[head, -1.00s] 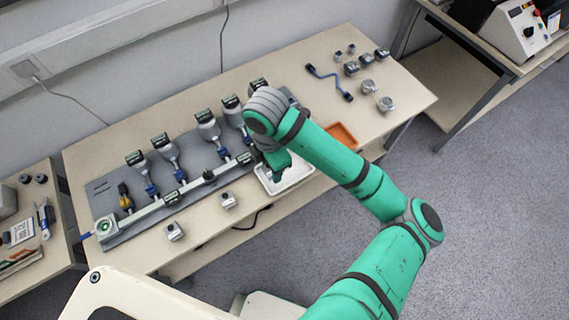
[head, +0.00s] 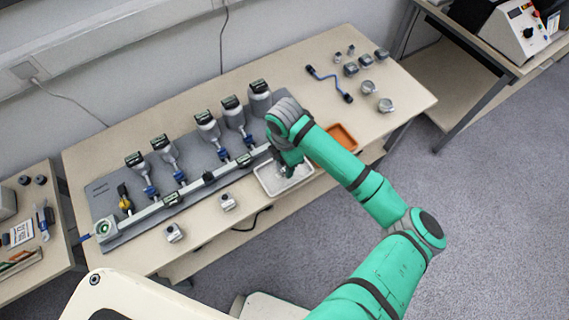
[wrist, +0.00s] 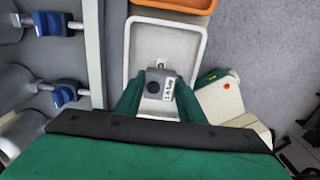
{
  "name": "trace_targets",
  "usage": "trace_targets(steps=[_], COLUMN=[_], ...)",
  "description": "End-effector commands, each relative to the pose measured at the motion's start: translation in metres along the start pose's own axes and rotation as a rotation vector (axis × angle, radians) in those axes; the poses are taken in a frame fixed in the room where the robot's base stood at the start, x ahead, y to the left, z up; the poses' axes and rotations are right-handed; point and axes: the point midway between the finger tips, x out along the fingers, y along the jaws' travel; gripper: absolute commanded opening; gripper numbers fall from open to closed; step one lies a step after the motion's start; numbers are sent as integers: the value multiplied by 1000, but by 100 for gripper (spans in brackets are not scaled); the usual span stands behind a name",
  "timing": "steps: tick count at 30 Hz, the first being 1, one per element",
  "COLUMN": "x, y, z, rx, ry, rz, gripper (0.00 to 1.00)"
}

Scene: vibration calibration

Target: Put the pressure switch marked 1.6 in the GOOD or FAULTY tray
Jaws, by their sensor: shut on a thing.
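A small grey pressure switch (wrist: 154,82) with a round dark port and a white label is between the fingers of my gripper (wrist: 158,100) in the wrist view. The label's print is too small to read surely. My gripper is shut on the switch, above the white tray (wrist: 133,50). In the head view my gripper (head: 287,172) is over that white tray (head: 260,178), and the switch is mostly hidden by the fingers. An orange tray (head: 345,136) lies to the right of it, and its edge shows in the wrist view (wrist: 190,4). I see no GOOD or FAULTY wording on either tray.
A manifold board (head: 105,195) with several gauges and blue valves stands left of the trays. Two other small switches (head: 228,202) (head: 175,233) sit at the table's front.

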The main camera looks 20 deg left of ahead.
Motion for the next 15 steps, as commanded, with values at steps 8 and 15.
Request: trace_targets(steps=[8, 15], x=[1, 2], y=[0, 0], z=[0, 0], rx=[0, -1], ry=[0, 0], rz=[0, 0], gripper=[4, 54])
